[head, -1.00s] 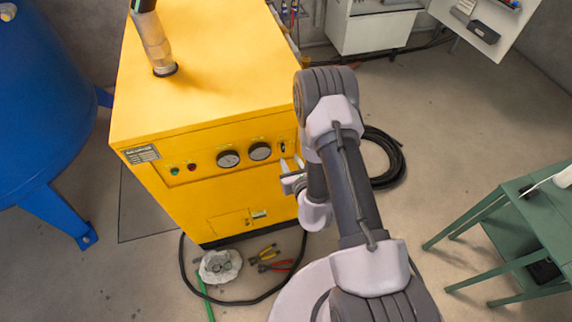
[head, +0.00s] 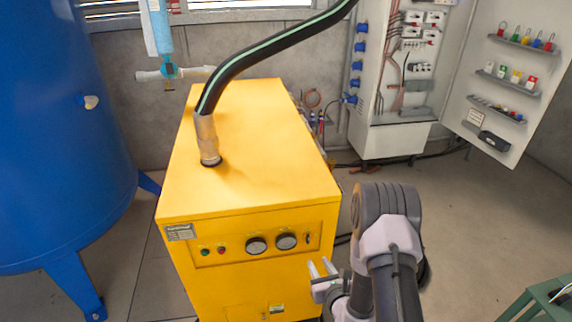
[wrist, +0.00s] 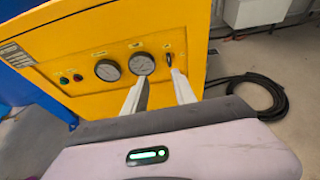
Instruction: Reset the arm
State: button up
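My gripper (head: 320,268) is in front of the right part of the yellow machine's front panel, with my arm bent down to its right. In the wrist view my gripper (wrist: 158,78) shows two pale fingers spread apart with nothing between them. The fingers point at the panel of the yellow machine (head: 250,190). A small dark switch (wrist: 168,60) on the panel appears near the right fingertip; I cannot tell whether they touch. Two round gauges (wrist: 141,63) are to its left. The lower part of my arm is cut off by the head view's bottom edge.
A blue tank (head: 60,150) stands at the left. A black hose (head: 265,52) rises from the machine's top. An open electrical cabinet (head: 395,80) is at the back right. A coiled black hose (wrist: 250,95) lies on the floor. A green table (head: 552,300) is at the lower right.

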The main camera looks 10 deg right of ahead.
jog(key=w+a+r+n+y+b, duration=0.2)
jog(key=a+r+n+y, duration=0.4)
jog(key=a+r, duration=0.45)
jog(key=s+a+r+n+g+y+b, duration=0.3)
jog(key=s+a+r+n+g+y, duration=0.35)
jog(key=s+a+r+n, duration=0.35)
jog(key=s+r+n+g+h+b, duration=0.25)
jog(key=s+n+g+h, duration=0.2)
jog(key=s+n, duration=0.65)
jog(key=s+d+n+t+h+b, duration=0.2)
jog(key=s+d+h, duration=0.5)
jog(key=d, duration=0.5)
jog(key=shift+s+d+f+n+t+b, duration=0.25)
jog(key=shift+s+d+n+t, duration=0.2)
jog(key=shift+n, duration=0.25)
jog(key=shift+o, duration=0.4)
jog(key=shift+s, duration=0.1)
